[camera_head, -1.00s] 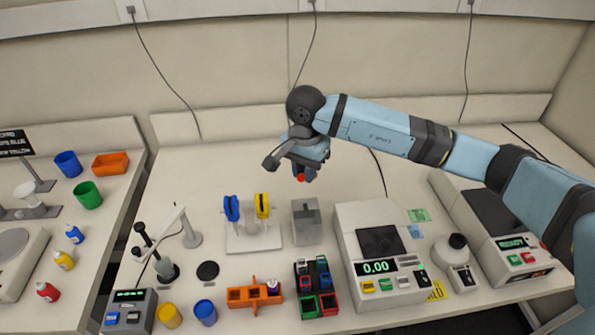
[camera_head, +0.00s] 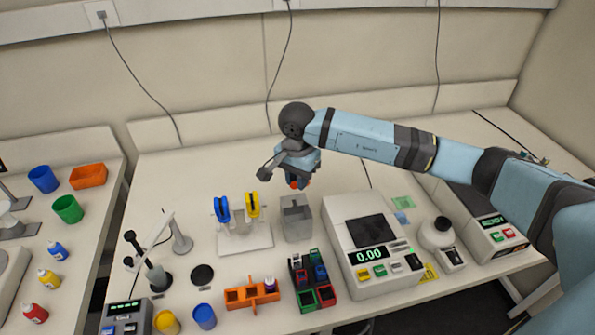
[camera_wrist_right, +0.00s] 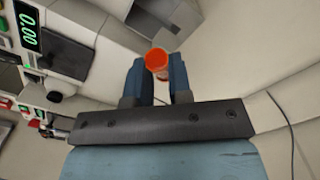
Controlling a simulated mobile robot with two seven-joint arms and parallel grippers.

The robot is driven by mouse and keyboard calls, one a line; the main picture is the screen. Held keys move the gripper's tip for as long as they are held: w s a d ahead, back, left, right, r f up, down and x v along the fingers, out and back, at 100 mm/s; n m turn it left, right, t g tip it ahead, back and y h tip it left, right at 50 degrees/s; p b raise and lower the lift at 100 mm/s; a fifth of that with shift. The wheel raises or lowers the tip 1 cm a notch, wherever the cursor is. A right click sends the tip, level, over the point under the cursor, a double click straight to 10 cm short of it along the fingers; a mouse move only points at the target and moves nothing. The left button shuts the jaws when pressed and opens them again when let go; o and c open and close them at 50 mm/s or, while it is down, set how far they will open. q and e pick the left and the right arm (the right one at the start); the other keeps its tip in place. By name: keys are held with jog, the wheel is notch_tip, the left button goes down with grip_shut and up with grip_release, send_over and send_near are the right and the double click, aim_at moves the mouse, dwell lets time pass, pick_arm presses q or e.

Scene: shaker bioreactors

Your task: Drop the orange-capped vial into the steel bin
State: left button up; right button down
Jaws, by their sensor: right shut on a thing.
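My right gripper (camera_head: 295,183) is shut on the orange-capped vial (camera_wrist_right: 156,62), with its orange cap showing between the two fingers in the right wrist view. In the head view only a bit of orange shows below the fingers. The steel bin (camera_head: 297,222) is a grey open-topped box on the bench. The gripper and vial are above the bench, just over and behind the bin's far rim in the head view. In the right wrist view the bin (camera_wrist_right: 150,15) shows partly, beyond the vial. My left gripper is not in view.
A rack with blue and yellow items (camera_head: 243,237) stands left of the bin. A balance (camera_head: 368,250) reading 0.00 stands close on its right. An orange rack (camera_head: 250,294) and a multi-coloured rack (camera_head: 313,280) are in front. The bench behind is clear.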

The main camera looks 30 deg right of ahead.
jog(key=shift+f, duration=0.8)
jog(key=c, duration=1)
grip_release()
jog(key=shift+o, duration=0.2)
notch_tip(320, 180, up, 14)
jog(key=b, duration=0.3)
jog(key=shift+f, duration=0.1)
